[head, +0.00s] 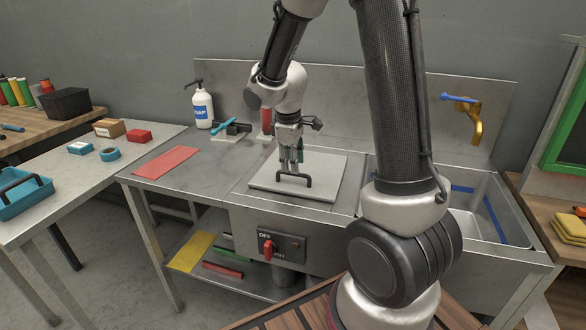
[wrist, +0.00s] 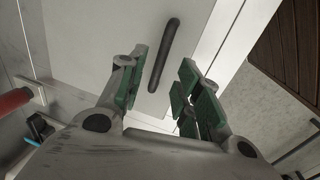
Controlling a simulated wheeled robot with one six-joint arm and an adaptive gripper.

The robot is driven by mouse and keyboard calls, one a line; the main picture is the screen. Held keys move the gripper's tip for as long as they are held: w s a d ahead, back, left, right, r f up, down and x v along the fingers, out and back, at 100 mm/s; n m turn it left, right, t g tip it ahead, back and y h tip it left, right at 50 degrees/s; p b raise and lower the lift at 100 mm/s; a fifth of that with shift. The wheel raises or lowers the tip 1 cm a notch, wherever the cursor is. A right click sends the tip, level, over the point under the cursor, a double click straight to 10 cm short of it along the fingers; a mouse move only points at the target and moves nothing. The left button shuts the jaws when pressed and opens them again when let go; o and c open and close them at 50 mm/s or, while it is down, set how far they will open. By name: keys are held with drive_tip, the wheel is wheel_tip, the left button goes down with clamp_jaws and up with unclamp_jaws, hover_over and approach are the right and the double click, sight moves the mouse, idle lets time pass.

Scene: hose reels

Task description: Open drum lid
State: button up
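The lid is a flat, light grey square plate (head: 324,181) set in the metal counter, lying flat and closed. A black bar handle (head: 294,180) stands near its front edge. The lid also shows in the wrist view (wrist: 90,35), with the handle (wrist: 165,55) running slanted ahead of the fingers. My gripper (head: 291,163) points down over the lid, just behind the handle in the head view. In the wrist view its green-padded fingers (wrist: 158,88) are spread apart with nothing between them. The handle's near end lies close to the gap. Whether the fingertips touch the lid, I cannot tell.
A switch box with a red lever (head: 268,248) is on the counter front. A sink basin (head: 478,205) lies to the right. A soap bottle (head: 202,108) and a red cloth (head: 165,162) are on the left of the counter. A backsplash rises behind.

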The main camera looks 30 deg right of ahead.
drive_tip(key=shift+w+d+f, duration=0.1)
drive_tip(key=shift+d+f, duration=0.05)
drive_tip(key=shift+f, duration=0.65)
drive_tip(key=shift+w+d+f, duration=0.1)
drive_tip(key=shift+f, duration=0.65)
clamp_jaws()
drive_tip(key=shift+r, duration=0.15)
